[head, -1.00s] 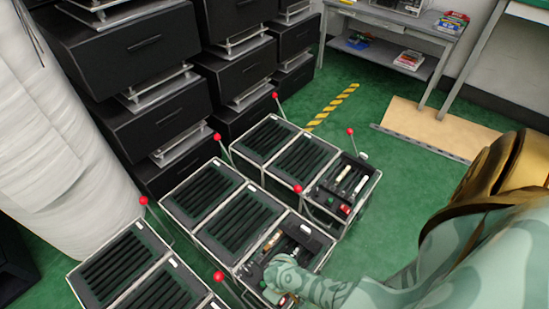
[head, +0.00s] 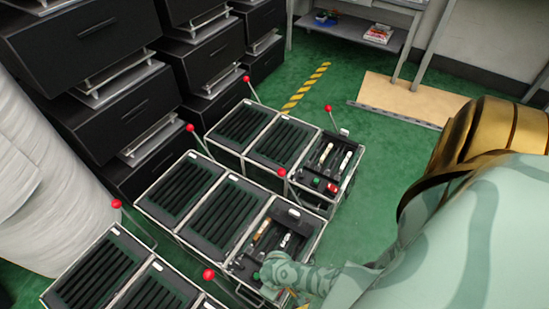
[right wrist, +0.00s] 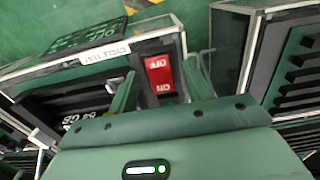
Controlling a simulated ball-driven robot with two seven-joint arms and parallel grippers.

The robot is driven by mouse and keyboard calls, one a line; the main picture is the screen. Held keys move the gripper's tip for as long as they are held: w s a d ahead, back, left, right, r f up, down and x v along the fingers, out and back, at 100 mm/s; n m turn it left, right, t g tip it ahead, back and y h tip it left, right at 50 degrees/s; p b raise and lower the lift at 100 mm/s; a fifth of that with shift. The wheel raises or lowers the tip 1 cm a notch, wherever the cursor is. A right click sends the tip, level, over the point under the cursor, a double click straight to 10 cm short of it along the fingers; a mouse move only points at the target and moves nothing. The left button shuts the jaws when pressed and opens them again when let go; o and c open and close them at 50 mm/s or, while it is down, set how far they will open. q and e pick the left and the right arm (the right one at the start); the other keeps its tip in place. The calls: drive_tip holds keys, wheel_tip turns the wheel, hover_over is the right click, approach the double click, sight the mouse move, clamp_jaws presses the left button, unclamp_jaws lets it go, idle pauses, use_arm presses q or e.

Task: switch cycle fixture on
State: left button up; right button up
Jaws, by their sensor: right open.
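The cycle fixture (right wrist: 62,72) fills the left and middle of the right wrist view, with a white label (right wrist: 103,52) that reads upside down as "CYCLE TEST". My left gripper is out of view.
Red-knobbed levers (head: 282,172) stand up among the rows of framed fixtures. Black drawer units (head: 90,52) stand behind, with a white wrapped bulk (head: 45,190) at left. Green floor (head: 385,150) is open to the right, near a tan board (head: 400,100).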

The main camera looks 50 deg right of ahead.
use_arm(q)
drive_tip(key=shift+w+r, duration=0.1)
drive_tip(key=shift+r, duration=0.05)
use_arm(e)
drive_tip(key=c, duration=1)
